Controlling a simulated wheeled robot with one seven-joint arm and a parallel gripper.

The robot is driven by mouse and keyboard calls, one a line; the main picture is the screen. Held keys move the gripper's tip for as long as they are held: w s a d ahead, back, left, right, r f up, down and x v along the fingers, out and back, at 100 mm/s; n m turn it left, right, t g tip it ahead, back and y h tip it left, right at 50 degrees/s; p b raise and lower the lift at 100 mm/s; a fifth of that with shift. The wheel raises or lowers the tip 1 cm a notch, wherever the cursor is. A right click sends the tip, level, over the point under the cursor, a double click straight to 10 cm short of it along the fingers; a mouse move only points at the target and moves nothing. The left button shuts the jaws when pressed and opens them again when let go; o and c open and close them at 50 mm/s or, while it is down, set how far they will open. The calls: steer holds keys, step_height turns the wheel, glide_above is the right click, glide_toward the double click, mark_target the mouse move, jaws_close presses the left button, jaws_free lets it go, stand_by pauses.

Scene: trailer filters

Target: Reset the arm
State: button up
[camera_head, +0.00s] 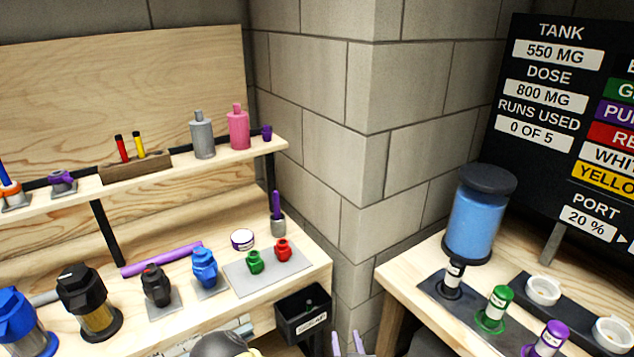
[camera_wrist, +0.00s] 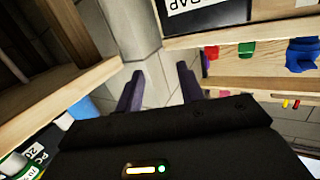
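My gripper (camera_head: 350,343) shows at the bottom edge of the head view, its two pale purple fingers apart with nothing between them. In the wrist view the two dark purple fingers of my gripper (camera_wrist: 158,90) are also spread, with only the grey block wall and floor area beyond. The gripper is in the gap between the left workbench (camera_head: 225,312) and the right bench (camera_head: 395,275), touching neither as far as I can tell. Most of my arm is out of view.
A black scrap bin (camera_head: 303,318) hangs at the left bench's front corner, close to my gripper. The right bench holds a blue tank (camera_head: 473,215), a green-collared fitting (camera_head: 494,310) and a purple one (camera_head: 547,340). A block wall corner (camera_head: 365,130) stands between the benches.

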steer(key=d+m+g+h, duration=0.5)
steer(key=d+m+g, duration=0.1)
steer(key=d+g, duration=0.15)
steer(key=s+d+r+n+g+y, duration=0.1)
steer(key=s+r+n+g+y, duration=0.35)
steer(key=s+r, duration=0.9)
step_height(320, 180, up, 16)
steer(key=w+g+h+p, duration=0.1)
steer(key=g+p, duration=0.1)
steer(key=p, duration=1.2)
steer(key=shift+n+p, duration=0.4)
steer(key=shift+n, duration=0.05)
